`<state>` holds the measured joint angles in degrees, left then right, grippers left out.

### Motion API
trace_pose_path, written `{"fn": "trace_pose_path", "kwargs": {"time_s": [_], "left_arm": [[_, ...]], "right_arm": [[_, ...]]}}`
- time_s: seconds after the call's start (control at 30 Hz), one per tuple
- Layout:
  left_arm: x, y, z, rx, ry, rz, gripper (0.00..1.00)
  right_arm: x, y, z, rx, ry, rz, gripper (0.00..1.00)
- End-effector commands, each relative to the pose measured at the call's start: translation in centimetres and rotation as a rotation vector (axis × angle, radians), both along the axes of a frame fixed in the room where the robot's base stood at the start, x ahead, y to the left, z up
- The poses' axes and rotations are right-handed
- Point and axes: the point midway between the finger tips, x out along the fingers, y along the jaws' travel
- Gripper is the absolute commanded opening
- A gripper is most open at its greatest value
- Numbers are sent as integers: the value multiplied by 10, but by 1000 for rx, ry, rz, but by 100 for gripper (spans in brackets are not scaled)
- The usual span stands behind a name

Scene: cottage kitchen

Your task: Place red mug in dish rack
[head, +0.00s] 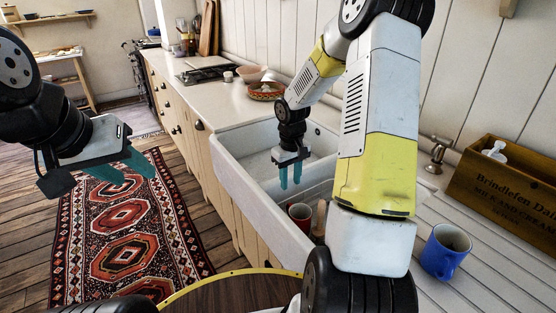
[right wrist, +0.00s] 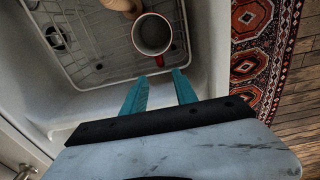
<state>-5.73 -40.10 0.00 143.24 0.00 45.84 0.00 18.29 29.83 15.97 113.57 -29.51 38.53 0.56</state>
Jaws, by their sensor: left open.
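The red mug (head: 293,214) stands upright, open side up, in the white sink, partly hidden behind my right arm in the head view. In the right wrist view the mug (right wrist: 168,59) is just beyond the fingertips, its handle toward them. The wire dish rack (right wrist: 95,77) lies in the sink around the mug; I cannot tell whether the mug rests on its wires. My right gripper (head: 290,185) hangs over the sink, fingers down, open and empty, apart from the mug; its fingers (right wrist: 155,76) are spread. My left gripper (head: 139,179) is open and empty above the rug.
The sink's front wall (head: 240,190) lies close by the right gripper. A brown object (right wrist: 122,5) is beside the mug. A blue mug (head: 443,255) and a wooden crate (head: 510,185) stand on the right counter. A bowl (head: 265,90) is on the far counter.

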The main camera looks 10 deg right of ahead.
Motion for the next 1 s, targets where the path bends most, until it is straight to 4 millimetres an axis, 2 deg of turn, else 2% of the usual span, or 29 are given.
{"fn": "trace_pose_path", "kwargs": {"time_s": [0.03, 0.2, 0.3, 0.5, 0.63, 0.8, 1.0], "left_arm": [[0, 0, 0, 0, 0, 0, 43], [0, 0, 0, 0, 0, 0, 43], [0, 0, 0, 0, 0, 0, 43], [0, 0, 0, 0, 0, 0, 43], [0, 0, 0, 0, 0, 0, 43], [0, 0, 0, 0, 0, 0, 43], [0, 0, 0, 0, 0, 0, 43]], "right_arm": [[-4, 2, 26, -13, -31, -8, 34], [-35, 12, 103, -26, -121, -62, 34], [-60, 20, 143, -15, -179, -95, 34], [-117, 38, 205, 49, -297, -163, 34], [-157, 51, 232, 120, -372, -201, 34], [-199, 65, 251, 219, -444, -231, 34], [-222, 73, 257, 283, -479, -244, 34]]}}
